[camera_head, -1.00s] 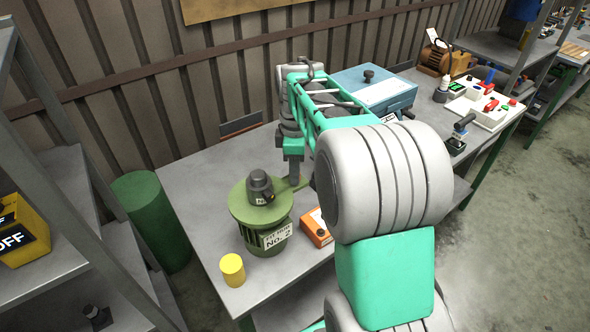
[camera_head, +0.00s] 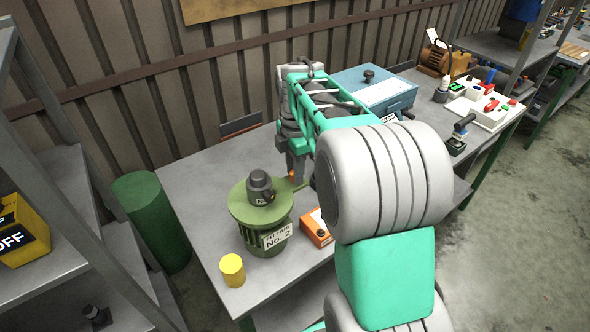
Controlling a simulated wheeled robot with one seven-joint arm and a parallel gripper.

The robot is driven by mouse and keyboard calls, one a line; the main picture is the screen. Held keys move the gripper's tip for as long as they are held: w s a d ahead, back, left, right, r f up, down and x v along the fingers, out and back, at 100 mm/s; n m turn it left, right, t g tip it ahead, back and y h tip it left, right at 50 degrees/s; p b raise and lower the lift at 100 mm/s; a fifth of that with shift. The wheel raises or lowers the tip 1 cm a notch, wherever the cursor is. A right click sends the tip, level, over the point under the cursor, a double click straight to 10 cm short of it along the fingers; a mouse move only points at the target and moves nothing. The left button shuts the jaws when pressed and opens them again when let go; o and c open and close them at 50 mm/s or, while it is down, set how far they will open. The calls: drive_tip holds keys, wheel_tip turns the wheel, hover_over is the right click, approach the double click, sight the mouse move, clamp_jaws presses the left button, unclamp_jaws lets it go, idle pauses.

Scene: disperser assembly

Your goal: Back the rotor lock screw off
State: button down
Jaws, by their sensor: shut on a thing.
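The green disperser (camera_head: 265,238), with a "No. 2" label, stands upright on the grey table. It has a wide round flange (camera_head: 240,207) and a dark cap-like unit (camera_head: 260,186) on top. My gripper (camera_head: 296,178) points down just right of the flange, by a short green arm (camera_head: 301,187) that sticks out from it. It is shut on a small orange piece (camera_head: 292,174), which looks like the lock screw's head. Most of that piece is hidden by the fingers, so its thread and seat do not show.
An orange box (camera_head: 316,231) and a yellow cylinder (camera_head: 232,269) stand close to the disperser. A blue case (camera_head: 374,92) is behind my arm. A white switch panel (camera_head: 483,113) is at the right. The table's left rear is clear.

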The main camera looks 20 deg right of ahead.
drive_tip(key=c, duration=1.1)
unclamp_jaws()
drive_tip(key=shift+c, duration=0.2)
wheel_tip(320, 180, up, 8)
drive_tip(key=shift+f+b, duration=0.1)
drive_tip(key=shift+b, duration=0.45)
